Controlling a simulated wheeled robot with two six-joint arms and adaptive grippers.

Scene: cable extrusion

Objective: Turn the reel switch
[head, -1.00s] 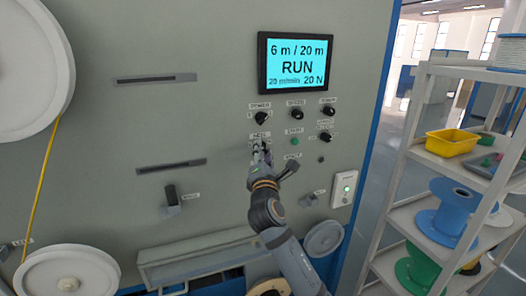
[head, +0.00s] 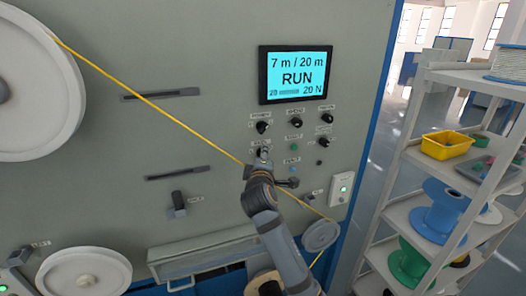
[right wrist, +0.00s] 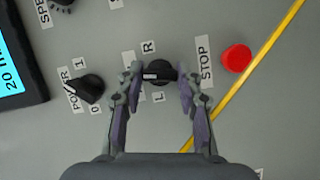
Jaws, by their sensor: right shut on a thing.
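The reel switch (right wrist: 160,73) is a black knob on the grey panel, between labels R and L in the right wrist view. A white mark shows on its left part. My right gripper (right wrist: 158,76) is shut on the knob, one finger on each side. In the head view my right gripper (head: 262,158) is at the panel below the screen and covers most of the switch. My left gripper is not in view.
The screen (head: 296,75) reads RUN, 7 m / 20 m. The power knob (right wrist: 86,88) and red stop button (right wrist: 237,58) are close beside the gripper. The yellow cable (head: 160,108) crosses the panel diagonally behind my arm. A shelf (head: 470,80) stands at the right.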

